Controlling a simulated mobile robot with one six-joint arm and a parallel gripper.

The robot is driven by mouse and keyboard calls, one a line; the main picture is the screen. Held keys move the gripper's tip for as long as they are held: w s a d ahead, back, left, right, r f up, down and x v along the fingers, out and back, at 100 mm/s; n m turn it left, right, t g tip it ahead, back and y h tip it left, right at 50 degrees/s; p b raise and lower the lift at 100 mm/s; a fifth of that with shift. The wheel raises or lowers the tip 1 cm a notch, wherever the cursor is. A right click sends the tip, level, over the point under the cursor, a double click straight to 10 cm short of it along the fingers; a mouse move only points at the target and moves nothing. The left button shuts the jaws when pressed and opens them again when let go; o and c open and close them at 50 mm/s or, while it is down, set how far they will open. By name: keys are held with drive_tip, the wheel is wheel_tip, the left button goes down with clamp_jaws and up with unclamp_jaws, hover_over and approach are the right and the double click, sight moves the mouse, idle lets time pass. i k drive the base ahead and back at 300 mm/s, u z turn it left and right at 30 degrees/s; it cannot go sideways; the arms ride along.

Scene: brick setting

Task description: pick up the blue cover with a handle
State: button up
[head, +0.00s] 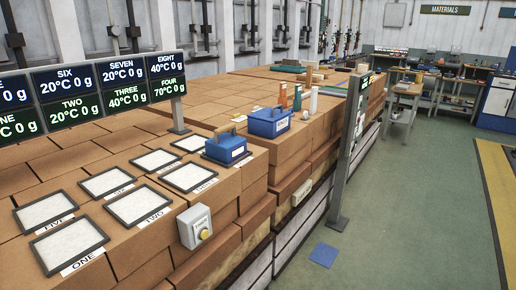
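Two blue box-shaped things with handles stand on the brick bench, and I cannot tell for certain which is the cover. The nearer blue one (226,150) has a white label and a tan handle and sits at the right end of the row of pads. The larger blue one (268,123) stands farther back near the bench's front edge, also with a white label and a handle on top. Both look upright. My gripper is not in view.
Several labelled white pads (105,183) lie on the bench (160,255) under temperature displays (75,109). A grey box with a yellow button (195,228) is on the front edge. A grey post (347,150) rises beside the bench. Green floor is open at right.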

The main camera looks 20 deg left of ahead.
sight(225, 147)
drive_tip(key=z, duration=0.5)
drive_tip(key=i, duration=3.9)
drive_tip(key=z, duration=0.05)
